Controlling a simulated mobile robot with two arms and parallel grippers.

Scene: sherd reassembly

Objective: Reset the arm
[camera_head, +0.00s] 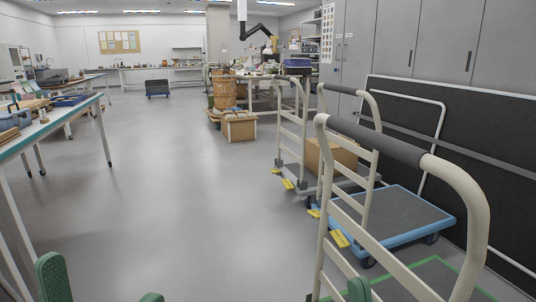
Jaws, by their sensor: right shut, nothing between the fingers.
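A green part at the bottom edge, right of the middle, appears to be my right gripper (360,290). Only its top shows, in front of the nearest cart, and it holds nothing that I can see. The rest of it is cut off by the frame.
Close on the right stand a cart with a cream handle (470,195) and a blue-edged platform cart (408,212). A black panel (480,140) leans behind them. A white-legged table (60,128) stands left. A wooden crate (240,126) sits farther off. The central floor is clear.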

